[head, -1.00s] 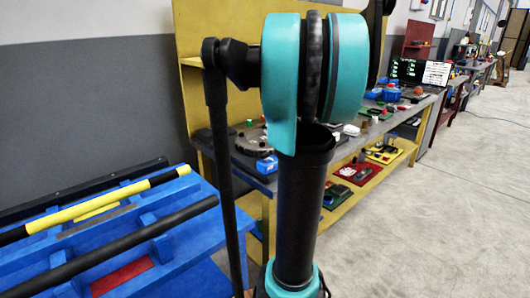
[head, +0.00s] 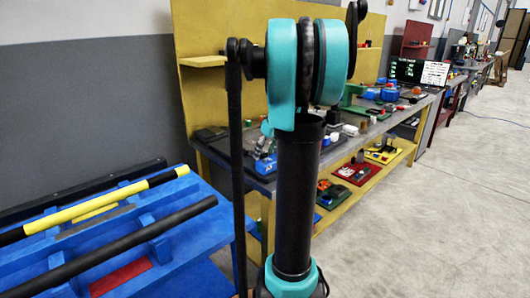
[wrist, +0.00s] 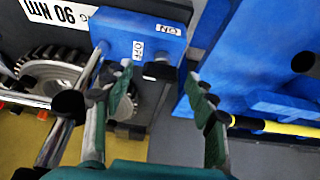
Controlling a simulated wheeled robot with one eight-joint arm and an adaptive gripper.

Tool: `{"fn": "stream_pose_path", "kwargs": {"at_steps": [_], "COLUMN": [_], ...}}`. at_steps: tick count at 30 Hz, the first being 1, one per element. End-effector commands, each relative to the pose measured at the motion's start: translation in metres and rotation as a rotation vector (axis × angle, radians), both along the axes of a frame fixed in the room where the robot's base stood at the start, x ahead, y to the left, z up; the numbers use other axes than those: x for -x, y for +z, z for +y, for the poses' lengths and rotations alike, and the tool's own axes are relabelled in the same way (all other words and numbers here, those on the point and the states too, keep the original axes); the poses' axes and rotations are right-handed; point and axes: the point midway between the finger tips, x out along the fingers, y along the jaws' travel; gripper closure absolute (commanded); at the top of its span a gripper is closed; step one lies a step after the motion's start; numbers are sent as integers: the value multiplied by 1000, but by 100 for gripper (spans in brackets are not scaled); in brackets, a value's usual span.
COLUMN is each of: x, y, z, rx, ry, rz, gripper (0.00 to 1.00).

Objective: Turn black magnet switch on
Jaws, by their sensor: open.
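In the wrist view, a blue block (wrist: 113,33) carries white labels reading ON and OFF, seen upside down. A black knob (wrist: 160,70), which looks like the magnet switch, stands out from its near edge beside the labels. My gripper (wrist: 161,88) is open, with one green-padded finger to the left of the knob and the other to the right. The knob appears between the fingertips and not clasped; whether either finger touches it is unclear. In the head view my arm stands in front of the bench, and I cannot make out my gripper or the knob there.
In the wrist view, a metal gear (wrist: 65,72) and a shiny rod lie left of the block. A blue frame with a black-and-yellow bar (wrist: 272,126) is at right. In the head view, a cluttered workbench (head: 262,182) stands behind my arm; floor at right is clear.

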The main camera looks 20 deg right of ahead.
Motion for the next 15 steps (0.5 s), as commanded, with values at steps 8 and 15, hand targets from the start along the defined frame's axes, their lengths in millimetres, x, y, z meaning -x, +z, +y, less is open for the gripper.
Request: {"fn": "stream_pose_path", "kwargs": {"at_steps": [8,15], "x": [0,0], "y": [0,0], "z": [0,0], "rx": [0,0], "ry": [0,0], "rz": [0,0], "gripper": [59,89]}}
